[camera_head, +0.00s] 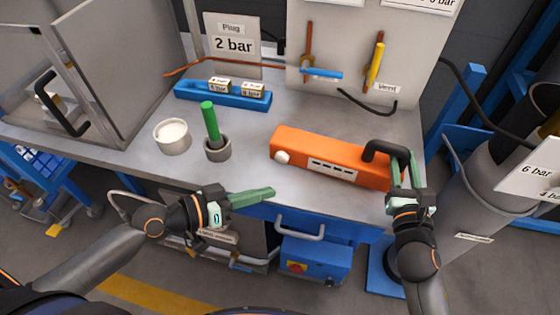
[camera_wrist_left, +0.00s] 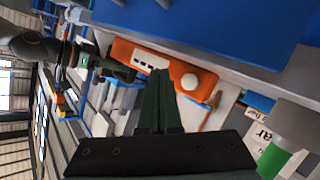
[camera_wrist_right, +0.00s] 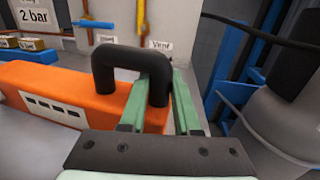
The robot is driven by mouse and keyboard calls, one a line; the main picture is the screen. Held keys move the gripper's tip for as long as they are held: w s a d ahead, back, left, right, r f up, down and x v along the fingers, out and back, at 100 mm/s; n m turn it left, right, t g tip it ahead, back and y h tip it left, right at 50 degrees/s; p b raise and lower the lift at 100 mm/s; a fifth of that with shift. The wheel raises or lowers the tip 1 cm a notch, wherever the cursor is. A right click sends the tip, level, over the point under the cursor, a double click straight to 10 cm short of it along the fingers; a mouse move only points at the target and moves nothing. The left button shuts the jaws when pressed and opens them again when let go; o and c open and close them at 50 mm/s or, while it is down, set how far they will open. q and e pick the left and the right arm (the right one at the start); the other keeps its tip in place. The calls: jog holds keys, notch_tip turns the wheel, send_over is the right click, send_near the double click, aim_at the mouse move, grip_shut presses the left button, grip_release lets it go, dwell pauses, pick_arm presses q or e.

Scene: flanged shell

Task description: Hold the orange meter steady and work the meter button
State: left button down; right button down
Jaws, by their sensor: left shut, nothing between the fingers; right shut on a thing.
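The orange meter (camera_head: 322,150) lies on the grey bench, with a black handle (camera_head: 388,150) at its right end and a white round button (camera_head: 282,157) at its left end. My right gripper (camera_head: 402,178) is shut on the black handle, which also shows between its fingers in the right wrist view (camera_wrist_right: 130,62). My left gripper (camera_head: 272,192) is shut and empty at the bench's front edge, in front of the meter and apart from it. In the left wrist view the closed fingers (camera_wrist_left: 160,80) point toward the meter (camera_wrist_left: 150,60), and the white button (camera_wrist_left: 189,81) is beside their tips.
A white cup (camera_head: 172,137) and a grey holder with a green stick (camera_head: 211,122) stand left of the meter. A blue block (camera_head: 222,96) with labelled pieces lies behind them. Bench room between holder and meter is narrow.

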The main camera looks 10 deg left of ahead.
jog(key=c, duration=0.6)
grip_release()
jog(key=shift+o, duration=0.2)
